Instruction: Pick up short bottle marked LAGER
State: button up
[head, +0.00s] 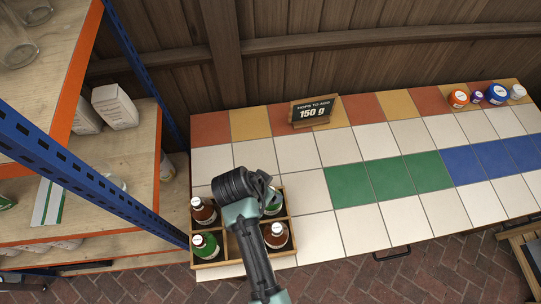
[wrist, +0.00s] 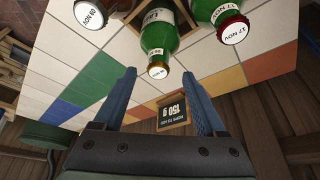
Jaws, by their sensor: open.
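A wooden divided crate (head: 218,265) on the tiled counter holds several bottles. In the head view, a brown bottle (head: 204,214) and a green bottle (head: 206,248) stand on its left side; another green bottle (head: 273,206) and a brown bottle (head: 277,238) stand on its right. My arm crosses above the crate and partly hides it. In the wrist view, my gripper (wrist: 158,75) is open and empty. A green bottle (wrist: 159,35) with a pale cap lies in line with the gap between the fingers, beyond their tips. Its label is only partly readable, starting with L.
A green bottle with a red-rimmed cap marked 17 NOV (wrist: 232,28) is beside it. A sign reading 150 g (head: 313,112) stands at the counter's back. Small jars (head: 478,97) sit far right. A blue-posted shelf (head: 90,180) is close on the left. Middle tiles are clear.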

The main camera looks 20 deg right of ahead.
jog(key=shift+x, duration=1.85)
jog(key=shift+s, duration=0.15)
grip_shut()
jog(key=shift+r, duration=0.1)
